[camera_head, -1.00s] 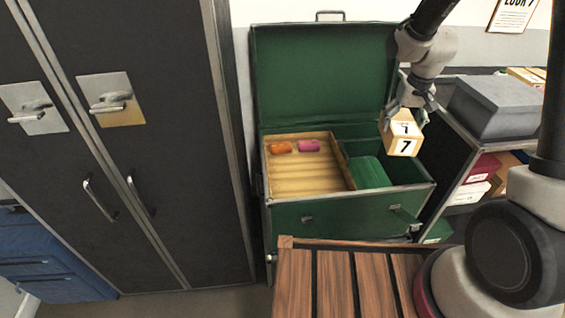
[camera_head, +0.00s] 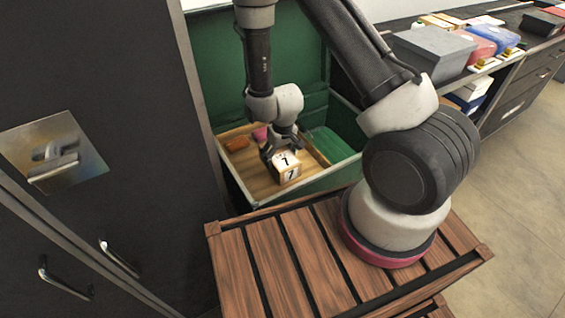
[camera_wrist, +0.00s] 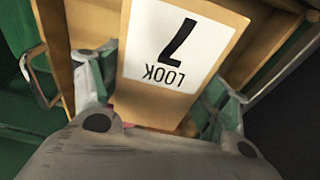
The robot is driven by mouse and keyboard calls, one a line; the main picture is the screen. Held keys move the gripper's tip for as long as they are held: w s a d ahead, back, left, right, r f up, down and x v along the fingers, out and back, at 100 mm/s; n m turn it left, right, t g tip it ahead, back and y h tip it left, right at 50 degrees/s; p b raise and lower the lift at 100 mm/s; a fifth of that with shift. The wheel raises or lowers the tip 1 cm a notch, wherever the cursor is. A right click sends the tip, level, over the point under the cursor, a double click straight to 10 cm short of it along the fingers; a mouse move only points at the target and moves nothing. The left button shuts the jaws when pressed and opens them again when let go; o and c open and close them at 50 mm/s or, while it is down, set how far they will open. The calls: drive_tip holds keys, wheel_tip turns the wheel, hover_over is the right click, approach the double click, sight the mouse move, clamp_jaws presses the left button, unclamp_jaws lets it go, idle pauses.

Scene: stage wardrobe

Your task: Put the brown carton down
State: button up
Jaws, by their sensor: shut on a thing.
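The brown carton (camera_head: 290,176) is a small box with a white label that reads "LOOK 7". My gripper (camera_head: 281,152) is shut on it, with one finger on each side. In the wrist view the carton (camera_wrist: 140,108) fills the middle, its label towards the camera. It is over or in the light wooden tray (camera_head: 247,176) in the open green trunk (camera_head: 344,170). I cannot tell whether its underside touches the tray floor. An orange item (camera_head: 237,144) and a pink item (camera_head: 260,134) lie towards the tray's back left.
A dark wardrobe (camera_head: 110,110) stands close on the left. The green compartment (camera_head: 328,146) is right of the tray. A counter with a grey box (camera_head: 435,52) and several coloured boxes runs along the right. Bare tray floor shows left of the carton.

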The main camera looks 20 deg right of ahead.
drive_tip(key=shift+f, duration=2.35)
drive_tip(key=o, duration=1.3)
drive_tip(key=shift+f, duration=0.1)
